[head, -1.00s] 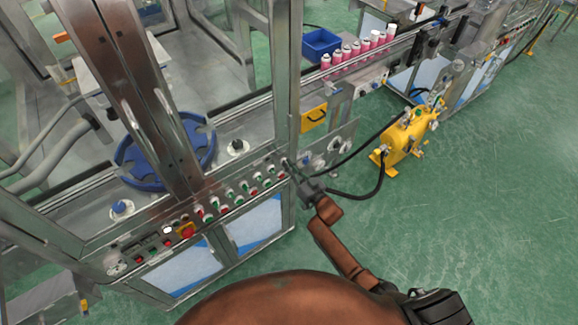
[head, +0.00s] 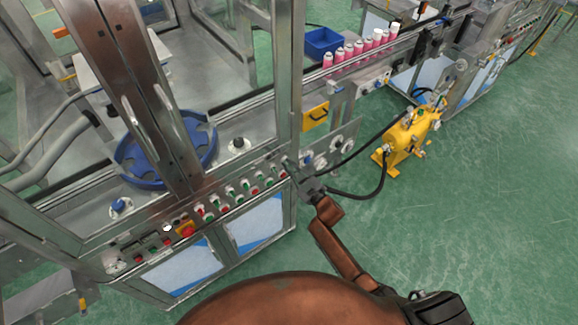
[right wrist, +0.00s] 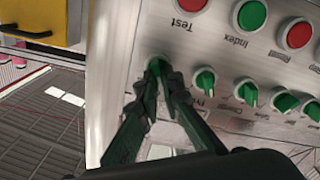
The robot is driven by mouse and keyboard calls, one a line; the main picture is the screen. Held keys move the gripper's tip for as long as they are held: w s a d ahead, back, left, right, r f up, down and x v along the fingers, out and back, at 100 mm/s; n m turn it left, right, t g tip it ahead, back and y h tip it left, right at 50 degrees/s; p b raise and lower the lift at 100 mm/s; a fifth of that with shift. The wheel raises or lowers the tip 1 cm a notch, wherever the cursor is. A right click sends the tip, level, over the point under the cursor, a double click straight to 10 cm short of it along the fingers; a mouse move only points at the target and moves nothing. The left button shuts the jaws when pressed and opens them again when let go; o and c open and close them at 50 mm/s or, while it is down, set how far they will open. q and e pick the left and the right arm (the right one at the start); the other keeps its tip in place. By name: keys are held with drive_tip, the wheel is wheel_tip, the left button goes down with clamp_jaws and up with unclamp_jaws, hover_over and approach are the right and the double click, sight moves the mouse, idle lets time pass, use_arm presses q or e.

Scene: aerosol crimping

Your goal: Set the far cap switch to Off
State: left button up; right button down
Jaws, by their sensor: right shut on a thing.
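The control panel (head: 212,206) runs along the front of the machine, with rows of green and red buttons and green switches. My right gripper (head: 292,167) is at the panel's far right end. In the right wrist view, my right gripper (right wrist: 160,70) has its fingertips closed around the end green switch (right wrist: 153,61), mostly hidden between them. I cannot read this switch's label or its setting. Beside it is another green switch (right wrist: 205,80), apart from the fingers. A red button (right wrist: 191,4) marked Test is above. My left gripper is not in view.
A yellow pump unit (head: 405,135) with black hoses stands on the green floor right of my arm. Pink cans (head: 350,50) stand on the conveyor beyond. A blue round turntable (head: 165,150) is inside the machine frame. Open floor (head: 480,210) lies to the right.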

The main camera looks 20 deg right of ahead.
drive_tip(key=shift+f, duration=0.1)
idle(0.4)
drive_tip(key=c, duration=2.1)
unclamp_jaws()
drive_tip(key=v, duration=1.2)
